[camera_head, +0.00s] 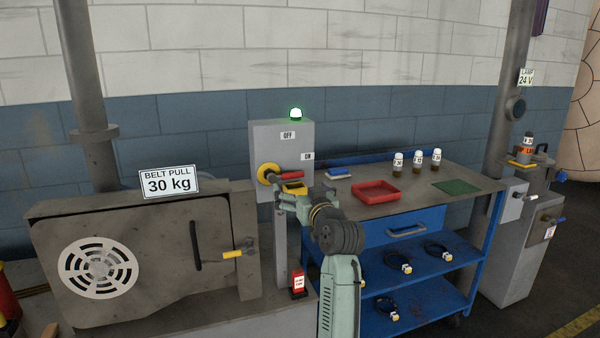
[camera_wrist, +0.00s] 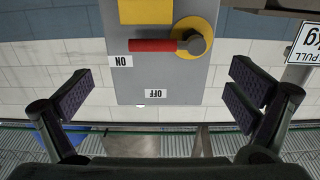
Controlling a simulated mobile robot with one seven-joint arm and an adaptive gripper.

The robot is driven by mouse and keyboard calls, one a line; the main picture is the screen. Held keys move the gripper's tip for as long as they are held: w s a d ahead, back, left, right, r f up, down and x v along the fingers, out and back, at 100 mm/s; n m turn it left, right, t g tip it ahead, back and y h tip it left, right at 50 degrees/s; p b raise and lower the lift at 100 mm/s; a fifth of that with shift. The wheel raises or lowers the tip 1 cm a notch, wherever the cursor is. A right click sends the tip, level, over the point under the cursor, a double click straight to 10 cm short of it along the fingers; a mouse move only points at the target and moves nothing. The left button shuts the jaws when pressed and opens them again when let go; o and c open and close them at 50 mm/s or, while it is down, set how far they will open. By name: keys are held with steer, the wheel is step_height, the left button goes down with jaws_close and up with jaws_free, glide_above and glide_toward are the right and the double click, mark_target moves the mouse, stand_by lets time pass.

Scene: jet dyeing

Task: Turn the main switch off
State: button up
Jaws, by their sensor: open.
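The main switch is a grey box (camera_head: 263,139) on a post, with a red handle (camera_head: 290,175) on a round yellow plate (camera_head: 264,170). The handle lies level, its free end pointing to the side of the ON label (camera_head: 307,156). The OFF label (camera_head: 288,135) is near the top. A lit green lamp (camera_head: 296,113) sits on top. In the wrist view, upside down, the red handle (camera_wrist: 152,45) is beyond the fingers. My gripper (camera_wrist: 165,90) is open and empty, facing the box, fingers apart on either side, not touching the handle.
A machine with a BELT PULL sign (camera_head: 169,186) stands left. A blue workbench (camera_head: 330,209) at right holds a red tray (camera_head: 377,192), small bottles (camera_head: 417,160) and a green mat (camera_head: 456,187). A small red tagged item (camera_head: 298,284) stands below the box.

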mark_target(289, 176)
steer(key=p+x, duration=0.3)
steer(key=x, duration=0.6)
steer(key=shift+s+a+r, duration=0.15)
steer(key=shift+w+a, duration=0.2)
steer(key=shift+w, duration=0.5)
steer(key=c, duration=1.4)
